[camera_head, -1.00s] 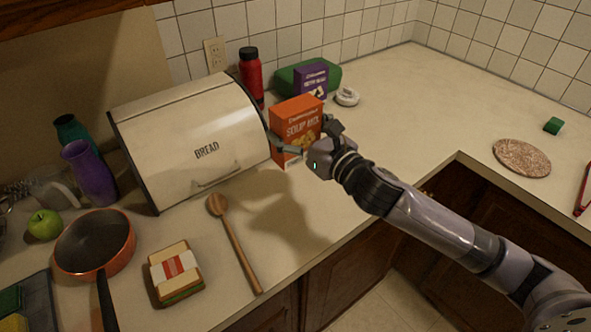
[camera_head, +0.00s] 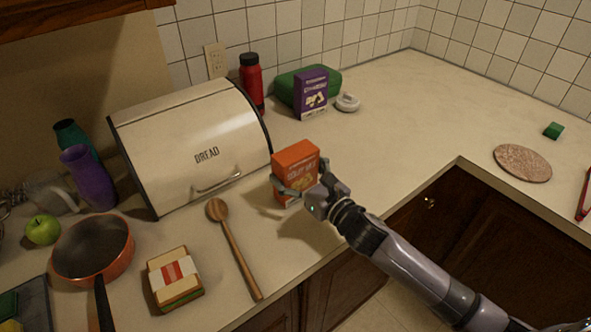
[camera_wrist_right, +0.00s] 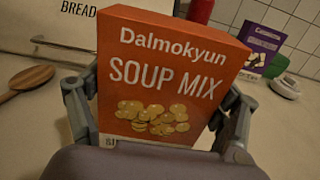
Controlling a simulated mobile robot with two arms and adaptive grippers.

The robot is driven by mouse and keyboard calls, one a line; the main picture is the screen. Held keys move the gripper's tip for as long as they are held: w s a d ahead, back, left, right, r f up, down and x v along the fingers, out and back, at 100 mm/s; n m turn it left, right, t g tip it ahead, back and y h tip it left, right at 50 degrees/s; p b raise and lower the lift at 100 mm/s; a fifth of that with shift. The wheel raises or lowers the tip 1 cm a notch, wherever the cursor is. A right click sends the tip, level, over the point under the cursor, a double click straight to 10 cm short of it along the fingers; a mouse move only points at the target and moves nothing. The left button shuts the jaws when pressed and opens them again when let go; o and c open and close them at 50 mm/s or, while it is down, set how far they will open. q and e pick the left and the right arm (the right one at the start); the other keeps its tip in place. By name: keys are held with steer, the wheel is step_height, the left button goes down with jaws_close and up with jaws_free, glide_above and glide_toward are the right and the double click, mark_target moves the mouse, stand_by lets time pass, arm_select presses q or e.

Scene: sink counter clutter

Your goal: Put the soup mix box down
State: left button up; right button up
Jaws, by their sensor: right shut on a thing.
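The orange soup mix box (camera_head: 296,165) stands upright at the counter, close to the right front of the bread box. Its printed front fills the middle of the right wrist view (camera_wrist_right: 168,75). My right gripper (camera_head: 302,190) is shut on the box, with one finger on each side of its lower part. I cannot tell whether the box's base touches the counter, as the gripper hides part of it. My left gripper is not in view.
The cream bread box (camera_head: 190,140) stands just left of the soup mix box. A wooden spoon (camera_head: 234,250) lies in front. A purple box (camera_head: 311,93), red bottle (camera_head: 251,80) and white round item (camera_head: 347,102) stand behind.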

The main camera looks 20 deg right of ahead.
steer(key=shift+f, duration=0.1)
steer(key=o, duration=1.3)
steer(key=shift+r, duration=0.2)
steer(key=shift+s+f, duration=0.15)
steer(key=shift+s, duration=0.15)
steer(key=b+v, duration=0.2)
steer(key=v, duration=0.7)
steer(key=shift+s+d, duration=0.15)
steer(key=shift+s, duration=0.1)
steer(key=shift+b+v, duration=0.3)
steer(key=shift+v, duration=0.65)
